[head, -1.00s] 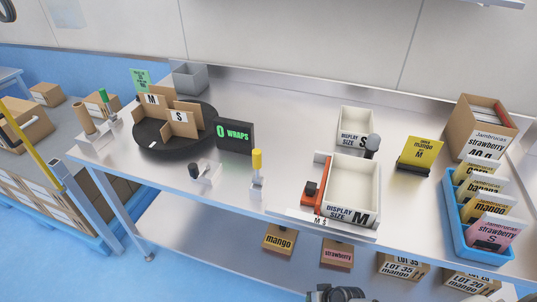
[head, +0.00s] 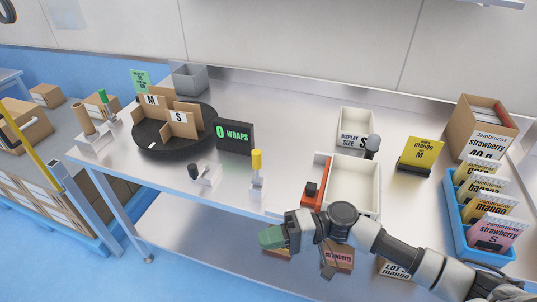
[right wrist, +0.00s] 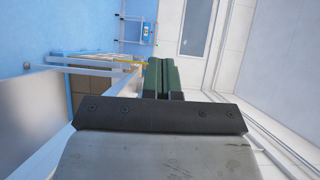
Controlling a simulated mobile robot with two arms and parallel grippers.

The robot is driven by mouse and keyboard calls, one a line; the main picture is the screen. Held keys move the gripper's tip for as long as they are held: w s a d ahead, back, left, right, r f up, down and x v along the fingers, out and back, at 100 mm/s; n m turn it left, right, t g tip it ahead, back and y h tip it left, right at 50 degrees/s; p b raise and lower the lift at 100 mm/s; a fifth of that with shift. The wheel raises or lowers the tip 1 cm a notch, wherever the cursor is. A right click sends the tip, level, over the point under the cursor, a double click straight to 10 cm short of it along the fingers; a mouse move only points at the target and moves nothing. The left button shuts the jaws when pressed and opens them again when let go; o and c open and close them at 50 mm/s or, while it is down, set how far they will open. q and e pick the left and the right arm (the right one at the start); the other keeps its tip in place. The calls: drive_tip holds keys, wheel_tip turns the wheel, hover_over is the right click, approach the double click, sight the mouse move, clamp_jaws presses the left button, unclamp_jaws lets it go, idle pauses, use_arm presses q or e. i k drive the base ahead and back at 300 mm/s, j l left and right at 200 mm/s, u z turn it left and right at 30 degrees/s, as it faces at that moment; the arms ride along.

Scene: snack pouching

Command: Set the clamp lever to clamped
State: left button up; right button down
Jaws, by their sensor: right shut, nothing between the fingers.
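No lever carries a readable clamp label, so I cannot tell which one is the clamp lever. An upright yellow-handled lever (head: 257,161) stands on a small white base at the table's front edge. A black-handled lever (head: 194,171) on a white base is left of it. A green-handled lever (head: 104,97) stands at the far left. My right gripper (head: 271,237) has green fingers, shut and empty, low in front of the table edge, below and apart from the yellow-handled lever. The shut fingers (right wrist: 163,78) also show in the right wrist view. My left gripper is out of view.
A dark turntable (head: 150,137) with cardboard dividers and a "0 WRAPS" display (head: 233,136) stand behind the levers. A red slider (head: 318,190) and white display trays (head: 355,185) are to the right. A blue bin (head: 452,215) of pouches is at far right.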

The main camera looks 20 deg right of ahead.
sight(256, 153)
drive_tip(key=i+l, duration=0.8)
drive_tip(key=l, duration=0.1)
